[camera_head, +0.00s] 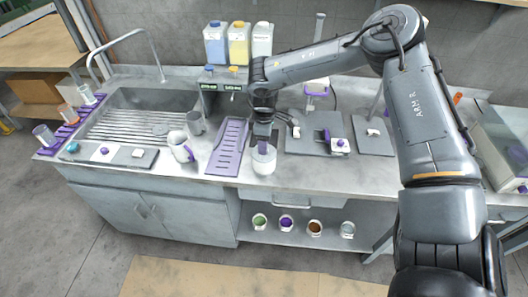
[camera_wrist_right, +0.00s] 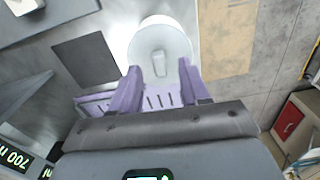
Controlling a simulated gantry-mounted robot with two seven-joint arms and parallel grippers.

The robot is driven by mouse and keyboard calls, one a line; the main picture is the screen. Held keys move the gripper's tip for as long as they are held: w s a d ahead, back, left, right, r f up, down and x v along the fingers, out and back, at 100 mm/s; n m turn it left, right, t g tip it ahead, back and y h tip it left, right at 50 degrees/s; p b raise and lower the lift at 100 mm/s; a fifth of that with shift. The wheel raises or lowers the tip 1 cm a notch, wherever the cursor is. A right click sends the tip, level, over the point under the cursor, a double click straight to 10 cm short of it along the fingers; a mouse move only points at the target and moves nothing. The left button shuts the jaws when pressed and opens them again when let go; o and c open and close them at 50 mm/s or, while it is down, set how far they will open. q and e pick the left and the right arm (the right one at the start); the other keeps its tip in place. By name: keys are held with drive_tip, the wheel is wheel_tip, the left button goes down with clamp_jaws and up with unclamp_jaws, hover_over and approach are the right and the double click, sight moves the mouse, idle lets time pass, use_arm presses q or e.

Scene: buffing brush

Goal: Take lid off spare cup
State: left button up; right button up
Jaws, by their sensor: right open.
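A pale cup with a white lid (camera_head: 264,161) stands at the front edge of the steel counter, right of the purple slotted tray. In the right wrist view the round white lid (camera_wrist_right: 158,38) has a small raised knob (camera_wrist_right: 159,64) in its middle. My right gripper (camera_head: 263,147) points down just above this cup. In the right wrist view its purple fingers (camera_wrist_right: 162,84) are open, one on each side of the knob, with a gap to it. I cannot tell how high the fingertips are above the lid. My left gripper is not in view.
The purple slotted tray (camera_head: 229,146) lies left of the cup. A white pitcher (camera_head: 180,146) and a grey cup (camera_head: 195,122) stand beyond it near the sink (camera_head: 145,112). Grey mats (camera_head: 303,143) with small tools lie to the right.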

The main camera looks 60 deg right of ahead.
drive_tip(key=shift+f, duration=0.95)
clamp_jaws()
drive_tip(key=shift+r, duration=0.1)
